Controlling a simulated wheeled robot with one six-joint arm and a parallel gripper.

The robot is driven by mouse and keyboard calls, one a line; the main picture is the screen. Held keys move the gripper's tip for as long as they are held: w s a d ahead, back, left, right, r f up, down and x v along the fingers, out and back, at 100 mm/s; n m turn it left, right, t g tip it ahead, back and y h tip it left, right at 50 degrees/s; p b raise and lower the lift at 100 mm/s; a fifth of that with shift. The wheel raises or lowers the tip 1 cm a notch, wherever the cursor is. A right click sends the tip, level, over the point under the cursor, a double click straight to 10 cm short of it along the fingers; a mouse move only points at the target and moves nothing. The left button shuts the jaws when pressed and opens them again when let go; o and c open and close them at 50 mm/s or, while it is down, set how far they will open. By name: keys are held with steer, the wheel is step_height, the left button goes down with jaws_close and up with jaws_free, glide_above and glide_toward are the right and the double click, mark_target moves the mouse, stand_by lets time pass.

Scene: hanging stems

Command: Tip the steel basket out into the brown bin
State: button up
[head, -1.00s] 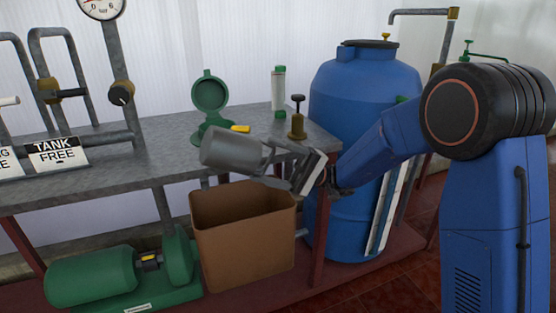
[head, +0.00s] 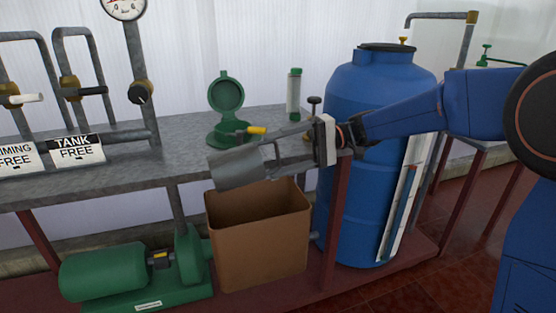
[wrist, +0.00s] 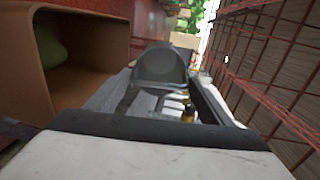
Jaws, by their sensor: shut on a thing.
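The steel basket (head: 236,167) is a grey cylinder with a handle, tilted with one end downward to the left, above the brown bin's left side. My gripper (head: 312,143) is shut on its handle to the right of the basket. In the wrist view the basket (wrist: 160,66) shows beyond my gripper. The brown bin (head: 258,242) stands upright below, on the lower red shelf. In the wrist view the bin (wrist: 78,45) shows at the left, with a green shape inside it. What the basket holds is hidden.
The grey bench (head: 180,136) runs behind the basket, with a green open-lidded strainer body (head: 228,112), a clear green-capped tube (head: 294,95) and pipe valves. A blue drum (head: 365,100) stands to the right. A green motor pump (head: 105,272) sits left of the bin.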

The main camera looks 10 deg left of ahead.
mark_target(277, 144)
steer(key=r+t+h, duration=0.2)
steer(key=r, duration=0.1)
steer(key=shift+s+a+h, duration=0.2)
steer(key=shift+a+h, duration=0.2)
steer(key=shift+s+a+r+t+h, duration=0.1)
steer(key=shift+a+r+t+h, duration=0.05)
steer(key=shift+r+t+h, duration=0.45)
steer(key=shift+s+a+r+t+h, duration=0.15)
steer(key=shift+r+t+h, duration=0.25)
steer(key=shift+h, duration=0.4)
steer(key=shift+s+a+r+t+h, duration=0.3)
steer(key=shift+a+r+h, duration=0.3)
steer(key=shift+h, duration=0.2)
steer(key=h, duration=0.1)
steer(key=a+r+t+h, duration=0.1)
steer(key=shift+s+a+r+t+h, duration=0.2)
steer(key=shift+s+t+h, duration=0.1)
steer(key=shift+s+h, duration=0.1)
steer(key=shift+s+a+r+t+h, duration=0.15)
steer(key=shift+a+r+t+h, duration=0.25)
steer(key=shift+h, duration=0.4)
steer(key=shift+d, duration=0.1)
